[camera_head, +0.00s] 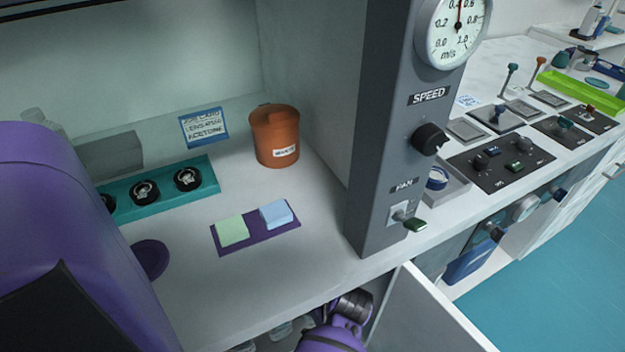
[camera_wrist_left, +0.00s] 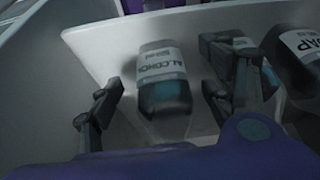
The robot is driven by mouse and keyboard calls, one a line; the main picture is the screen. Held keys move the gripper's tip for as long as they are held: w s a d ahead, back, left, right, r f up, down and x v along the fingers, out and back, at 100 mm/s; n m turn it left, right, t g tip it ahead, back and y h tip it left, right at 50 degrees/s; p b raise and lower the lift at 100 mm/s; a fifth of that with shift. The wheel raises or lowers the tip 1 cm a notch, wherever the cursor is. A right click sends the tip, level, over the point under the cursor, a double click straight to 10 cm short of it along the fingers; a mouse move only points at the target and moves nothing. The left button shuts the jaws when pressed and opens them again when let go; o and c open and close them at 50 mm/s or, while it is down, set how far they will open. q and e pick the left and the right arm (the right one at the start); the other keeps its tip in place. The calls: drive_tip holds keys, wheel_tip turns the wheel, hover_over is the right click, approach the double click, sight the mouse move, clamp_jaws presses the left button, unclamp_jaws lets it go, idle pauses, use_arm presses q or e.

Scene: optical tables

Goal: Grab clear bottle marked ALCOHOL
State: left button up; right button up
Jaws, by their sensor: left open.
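The clear bottle marked ALCOHOL (camera_wrist_left: 162,68) shows in the left wrist view, with a pale label and darker contents below it. My left gripper (camera_wrist_left: 165,90) is open, one finger on each side of the bottle in the picture. Gaps show between the fingers and the bottle, and I cannot tell the depth between them. In the head view, a purple and dark part of my arm is at the bottom by an open cabinet. The left fingertips are hidden there, and I cannot make out the ALCOHOL bottle. My right gripper is not in view.
A bottle marked SOAP (camera_wrist_left: 300,45) stands right of the right finger. A white wall or panel edge (camera_wrist_left: 90,40) lies behind the bottles. The open cabinet door (camera_head: 430,310) and the worktop (camera_head: 300,255) border the cabinet opening. Clear bottles (camera_head: 280,330) show inside the cabinet.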

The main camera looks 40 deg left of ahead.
use_arm(q)
drive_tip(key=a, duration=0.2)
drive_tip(key=w+a, duration=0.1)
drive_tip(key=shift+f, duration=0.4)
drive_tip(key=shift+w+a+f, duration=0.1)
drive_tip(key=shift+f, duration=0.05)
drive_tip(key=c, duration=1.6)
